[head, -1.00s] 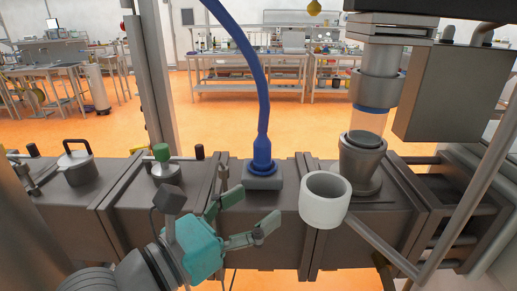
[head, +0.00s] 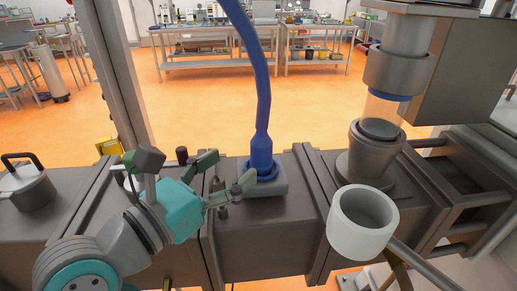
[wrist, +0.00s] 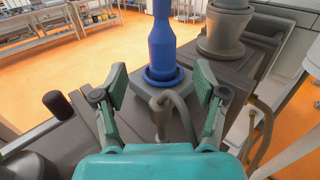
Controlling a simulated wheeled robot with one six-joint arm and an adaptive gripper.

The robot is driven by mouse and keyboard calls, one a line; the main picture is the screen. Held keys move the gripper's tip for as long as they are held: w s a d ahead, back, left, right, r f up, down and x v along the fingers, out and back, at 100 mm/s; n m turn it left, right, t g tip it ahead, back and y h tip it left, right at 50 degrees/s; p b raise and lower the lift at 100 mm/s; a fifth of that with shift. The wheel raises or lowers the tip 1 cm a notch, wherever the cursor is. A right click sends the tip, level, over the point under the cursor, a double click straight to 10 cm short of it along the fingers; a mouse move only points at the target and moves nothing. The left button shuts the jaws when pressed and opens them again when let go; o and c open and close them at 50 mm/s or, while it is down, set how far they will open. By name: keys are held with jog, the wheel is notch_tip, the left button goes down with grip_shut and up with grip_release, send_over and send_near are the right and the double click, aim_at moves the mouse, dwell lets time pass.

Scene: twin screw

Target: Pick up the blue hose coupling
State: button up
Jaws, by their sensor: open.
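The blue hose coupling (head: 262,153) stands upright on a grey square base (head: 262,184) on top of the machine, with a blue hose rising from it. In the wrist view the coupling (wrist: 161,48) is ahead, between and beyond the fingertips. My gripper (head: 230,172) is open and empty, just left of the coupling in the head view. In the wrist view my gripper (wrist: 161,88) has its two fingers spread wide, with the coupling's base farther off. I see no contact with the coupling.
A white cup (head: 362,222) and a grey funnel-like port (head: 374,150) stand right of the coupling. A grey looped handle (wrist: 165,108) rises between my fingers in the wrist view. A lidded port (head: 26,183) is at far left.

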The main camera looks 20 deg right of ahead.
aim_at(254, 151)
jog(key=shift+x, duration=4.3)
jog(key=shift+s+r, duration=0.1)
jog(key=shift+s, duration=0.05)
grip_shut()
